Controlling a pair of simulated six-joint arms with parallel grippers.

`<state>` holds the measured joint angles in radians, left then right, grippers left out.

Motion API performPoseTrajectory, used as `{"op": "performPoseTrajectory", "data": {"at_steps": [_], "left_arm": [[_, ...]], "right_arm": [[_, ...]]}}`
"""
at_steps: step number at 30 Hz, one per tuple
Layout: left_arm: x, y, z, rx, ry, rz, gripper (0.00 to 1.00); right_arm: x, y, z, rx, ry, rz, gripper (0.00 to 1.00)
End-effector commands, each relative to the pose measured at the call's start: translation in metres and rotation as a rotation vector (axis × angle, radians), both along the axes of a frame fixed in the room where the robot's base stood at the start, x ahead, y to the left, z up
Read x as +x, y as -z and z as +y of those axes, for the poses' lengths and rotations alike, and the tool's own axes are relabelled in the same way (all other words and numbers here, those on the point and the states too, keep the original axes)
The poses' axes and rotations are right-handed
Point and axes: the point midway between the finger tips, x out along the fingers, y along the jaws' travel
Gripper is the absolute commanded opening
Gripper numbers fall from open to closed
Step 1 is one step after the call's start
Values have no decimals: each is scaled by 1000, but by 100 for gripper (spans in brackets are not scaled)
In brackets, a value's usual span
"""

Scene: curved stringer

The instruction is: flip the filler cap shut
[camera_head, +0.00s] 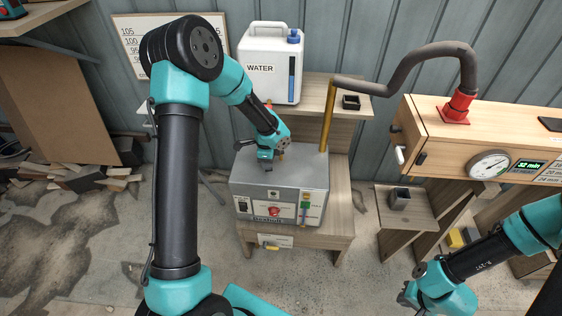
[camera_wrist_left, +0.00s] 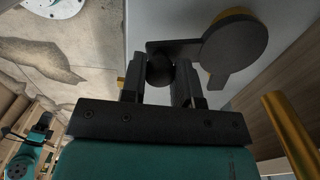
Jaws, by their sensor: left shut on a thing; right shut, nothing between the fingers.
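The filler cap (camera_wrist_left: 236,48) is a dark round disc with a tab, seen in the left wrist view. Brass-coloured edges show beside it; I cannot tell whether it is fully seated. A dark flat arm runs from it to a round black knob (camera_wrist_left: 160,67). My left gripper (camera_head: 267,168) is over the top of the grey metal box (camera_head: 305,176). In the left wrist view its fingers (camera_wrist_left: 160,82) are shut on the knob. In the head view the arm mostly hides the cap. My right gripper (camera_head: 405,297) is shut and empty at the lower right, far from the box.
A white water jug (camera_head: 270,62) stands on a shelf behind the box. A brass pipe (camera_head: 328,118) rises at the box's back right corner and joins a curved grey hose (camera_head: 405,65). The hose ends on a wooden steam chest (camera_head: 450,135) at the right.

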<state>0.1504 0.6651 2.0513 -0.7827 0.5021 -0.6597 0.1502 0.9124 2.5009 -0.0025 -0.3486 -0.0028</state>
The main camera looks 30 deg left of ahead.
Motion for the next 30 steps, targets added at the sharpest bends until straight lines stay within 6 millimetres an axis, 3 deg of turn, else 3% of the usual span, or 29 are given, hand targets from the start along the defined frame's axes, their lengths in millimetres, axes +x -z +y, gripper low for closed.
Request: {"op": "performPoseTrajectory", "data": {"at_steps": [13, 14, 18, 21, 30], "left_arm": [[-2, 0, 4, -1, 4, -1, 0], [-2, 0, 5, -1, 4, -1, 31], [-2, 0, 4, -1, 4, -1, 45], [-2, 0, 4, -1, 4, -1, 54], [-1, 0, 3, -1, 3, -1, 54]], "right_arm": [[0, 0, 0, 0, 0, 0, 0], [0, 0, 0, 0, 0, 0, 0], [0, 0, 0, 0, 0, 0, 0], [0, 0, 0, 0, 0, 0, 0], [0, 0, 0, 0, 0, 0, 0]]}}
